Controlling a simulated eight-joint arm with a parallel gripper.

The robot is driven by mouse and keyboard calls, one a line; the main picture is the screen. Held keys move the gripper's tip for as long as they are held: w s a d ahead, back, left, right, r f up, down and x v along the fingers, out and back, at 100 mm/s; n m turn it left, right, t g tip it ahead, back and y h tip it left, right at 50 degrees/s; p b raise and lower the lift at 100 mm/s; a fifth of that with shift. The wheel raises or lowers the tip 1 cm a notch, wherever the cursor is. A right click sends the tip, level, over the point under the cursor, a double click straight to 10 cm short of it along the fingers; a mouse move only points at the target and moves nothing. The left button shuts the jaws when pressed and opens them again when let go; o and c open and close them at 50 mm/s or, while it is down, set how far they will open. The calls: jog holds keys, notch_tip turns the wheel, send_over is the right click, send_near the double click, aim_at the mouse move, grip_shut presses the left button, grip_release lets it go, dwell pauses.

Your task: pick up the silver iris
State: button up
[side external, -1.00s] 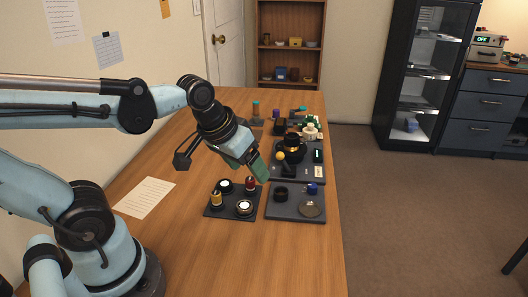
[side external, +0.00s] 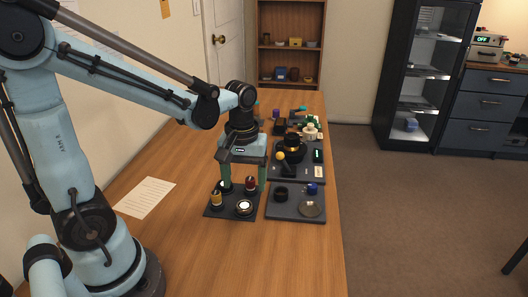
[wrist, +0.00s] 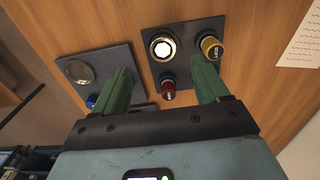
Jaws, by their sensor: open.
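A flat, round silver disc, which looks like the silver iris (side external: 311,209), lies on the dark right-hand tray (side external: 276,213) in the side external view. In the wrist view the silver iris (wrist: 79,71) is at the upper left, outside the fingers. My gripper (side external: 243,184) points down over the other dark tray, left of the iris. My gripper (wrist: 161,75) has its two green fingers wide apart, with nothing held between them. A red-topped cylinder (wrist: 169,88) shows in the gap between them, below.
A black ring (side external: 281,192) and a blue part (side external: 311,188) share the iris's tray. Behind are more dark trays with parts. The front table is clear.

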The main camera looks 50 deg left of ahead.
aim_at(244, 204)
jog(key=shift+a+f, duration=0.15)
jog(key=shift+f, duration=1.65)
jog(key=shift+a+f, duration=0.1)
jog(key=shift+f, duration=1.65)
jog(key=c, duration=1.1)
jog(key=shift+r, duration=0.2)
